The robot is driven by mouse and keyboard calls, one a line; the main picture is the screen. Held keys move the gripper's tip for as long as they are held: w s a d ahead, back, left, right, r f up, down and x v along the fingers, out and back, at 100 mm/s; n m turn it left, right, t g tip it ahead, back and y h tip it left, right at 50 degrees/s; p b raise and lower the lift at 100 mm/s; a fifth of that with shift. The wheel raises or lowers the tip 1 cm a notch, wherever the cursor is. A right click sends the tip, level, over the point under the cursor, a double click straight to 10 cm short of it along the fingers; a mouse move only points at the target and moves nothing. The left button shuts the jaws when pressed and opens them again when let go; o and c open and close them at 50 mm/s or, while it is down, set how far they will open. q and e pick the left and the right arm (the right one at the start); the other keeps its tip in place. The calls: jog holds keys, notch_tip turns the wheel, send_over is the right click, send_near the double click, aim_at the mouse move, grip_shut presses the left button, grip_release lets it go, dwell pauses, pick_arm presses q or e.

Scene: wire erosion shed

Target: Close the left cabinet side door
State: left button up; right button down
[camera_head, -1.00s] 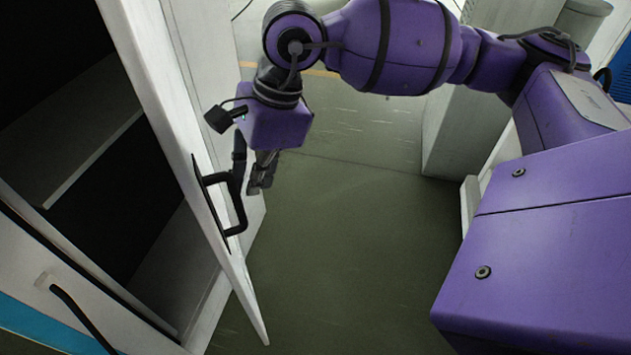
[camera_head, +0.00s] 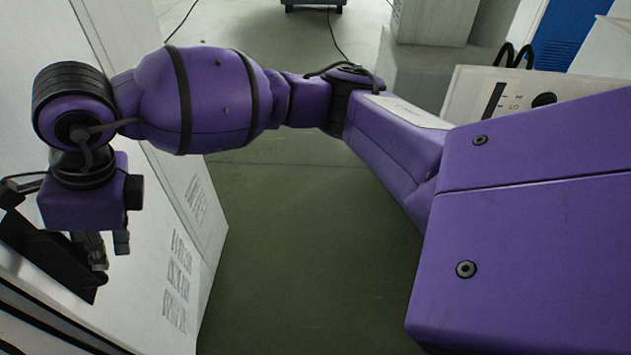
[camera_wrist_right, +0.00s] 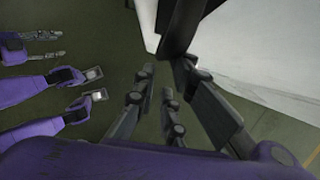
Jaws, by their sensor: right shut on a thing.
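The white cabinet side door shows at the left edge of the head view, with its black handle (camera_head: 48,258) at lower left. My right gripper (camera_head: 108,248) points down at the handle and overlaps it. In the right wrist view the dark handle (camera_wrist_right: 180,28) comes in from the top between the fingertips of the right gripper (camera_wrist_right: 166,78), which is shut on it. A white panel (camera_wrist_right: 275,45) lies just to the right there. No dark cabinet opening shows; whether the door is flush is hidden.
A white panel with vent slots (camera_head: 178,275) stands beside my right arm. Green-grey floor (camera_head: 300,260) is clear in the middle. Grey blocks (camera_head: 432,22), a cream control box (camera_head: 500,95) and a blue panel (camera_head: 575,35) stand at back right.

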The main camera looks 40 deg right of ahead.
aim_at(40, 264)
jog(key=w+a, duration=0.1)
jog(key=a, duration=0.1)
jog(key=w+a+m, duration=0.1)
jog(key=a, duration=0.2)
jog(key=w+a+m, duration=0.1)
jog(key=a, duration=0.2)
jog(key=shift+w+r+t, duration=0.2)
jog(key=shift+w+t, duration=0.15)
jog(key=shift+t, duration=0.05)
